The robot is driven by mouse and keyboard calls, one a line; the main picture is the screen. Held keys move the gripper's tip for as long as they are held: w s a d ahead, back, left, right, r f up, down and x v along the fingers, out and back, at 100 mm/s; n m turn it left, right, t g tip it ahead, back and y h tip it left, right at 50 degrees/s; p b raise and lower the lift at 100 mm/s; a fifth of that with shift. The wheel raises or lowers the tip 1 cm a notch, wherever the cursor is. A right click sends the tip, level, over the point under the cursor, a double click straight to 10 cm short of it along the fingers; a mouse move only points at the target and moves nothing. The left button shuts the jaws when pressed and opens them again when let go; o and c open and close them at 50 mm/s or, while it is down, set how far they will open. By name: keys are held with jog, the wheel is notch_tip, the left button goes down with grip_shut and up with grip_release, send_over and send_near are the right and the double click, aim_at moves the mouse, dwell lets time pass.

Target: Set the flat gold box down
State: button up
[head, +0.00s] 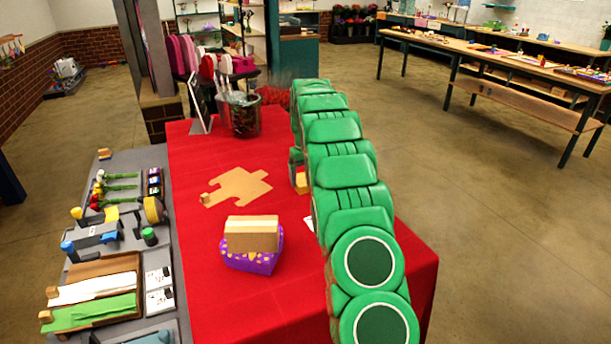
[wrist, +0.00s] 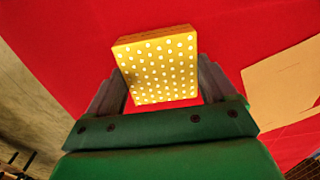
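The gold box (wrist: 158,68), yellow with rows of white dots, is between the two fingers of my gripper (wrist: 160,82) in the wrist view. The fingers are against its left and right sides, so my gripper is shut on it. In the head view a small part of the gold box (head: 301,183) shows at the left edge of my green arm, over the red table (head: 210,305). My arm hides the rest of it and most of my gripper. Whether the box touches the red cloth or is just above it, I cannot tell.
A flat tan cardboard cutout (head: 237,187) lies left of my gripper. A purple box with a tan block (head: 251,240) is nearer the front. A container of tools (head: 240,115) stands at the back. A grey bench (head: 130,240) with flowers adjoins the left. Red cloth in front is clear.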

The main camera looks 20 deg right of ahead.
aim_at(305, 178)
jog(key=shift+o, duration=1.3)
notch_tip(305, 178, up, 12)
jog(key=shift+r, duration=0.15)
